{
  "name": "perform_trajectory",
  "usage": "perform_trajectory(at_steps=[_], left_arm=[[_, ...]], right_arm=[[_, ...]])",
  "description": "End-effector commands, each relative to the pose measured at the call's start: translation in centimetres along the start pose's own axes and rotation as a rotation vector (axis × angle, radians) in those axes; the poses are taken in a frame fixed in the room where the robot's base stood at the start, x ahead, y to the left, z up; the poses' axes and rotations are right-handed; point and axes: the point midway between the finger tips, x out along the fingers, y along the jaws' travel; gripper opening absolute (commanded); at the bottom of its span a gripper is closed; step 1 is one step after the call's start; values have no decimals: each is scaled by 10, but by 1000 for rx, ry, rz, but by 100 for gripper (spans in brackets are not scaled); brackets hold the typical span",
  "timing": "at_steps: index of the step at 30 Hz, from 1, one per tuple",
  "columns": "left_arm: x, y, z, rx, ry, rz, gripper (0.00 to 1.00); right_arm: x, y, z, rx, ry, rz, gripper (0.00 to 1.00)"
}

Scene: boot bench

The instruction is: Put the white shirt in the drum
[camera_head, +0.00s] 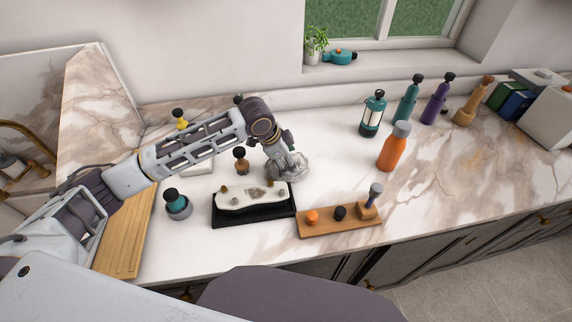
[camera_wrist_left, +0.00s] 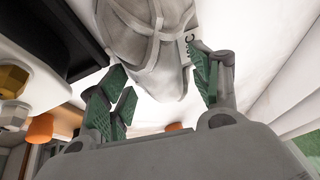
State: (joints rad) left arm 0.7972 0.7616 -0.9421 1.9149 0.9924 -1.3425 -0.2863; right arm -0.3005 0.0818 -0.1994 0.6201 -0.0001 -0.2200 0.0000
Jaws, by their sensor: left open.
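I cannot make out a white shirt or a drum in either view. My left gripper (camera_head: 287,153) is over the middle of the counter, pointing down at a grey, rounded object (camera_head: 289,169). In the left wrist view this grey object (camera_wrist_left: 150,50) has strap-like bands and a small marked label. The green-padded fingers of my left gripper (camera_wrist_left: 163,88) are spread apart, with the object's near end between or just beyond them; contact is not clear. My right gripper is not in view.
A black tray (camera_head: 253,217) with a white stone-dotted piece stands in front of the gripper. A wooden block (camera_head: 328,231) with knobs is right of it. An orange bottle (camera_head: 393,150), a teal lantern (camera_head: 373,115) and a cutting board (camera_head: 122,240) also stand around.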

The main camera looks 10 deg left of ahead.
Motion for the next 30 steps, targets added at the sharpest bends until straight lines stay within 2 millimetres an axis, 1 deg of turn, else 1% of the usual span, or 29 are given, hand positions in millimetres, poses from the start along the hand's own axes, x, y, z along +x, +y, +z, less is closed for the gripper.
perform_trajectory(at_steps=[3,4,17,30], left_arm=[[0,0,0,0,0,0,64],[0,0,0,0,0,0,61],[0,0,0,0,0,0,6],[0,0,0,0,0,0,5]], right_arm=[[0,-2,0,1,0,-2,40],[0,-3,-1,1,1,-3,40],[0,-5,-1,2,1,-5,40],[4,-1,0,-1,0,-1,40]])
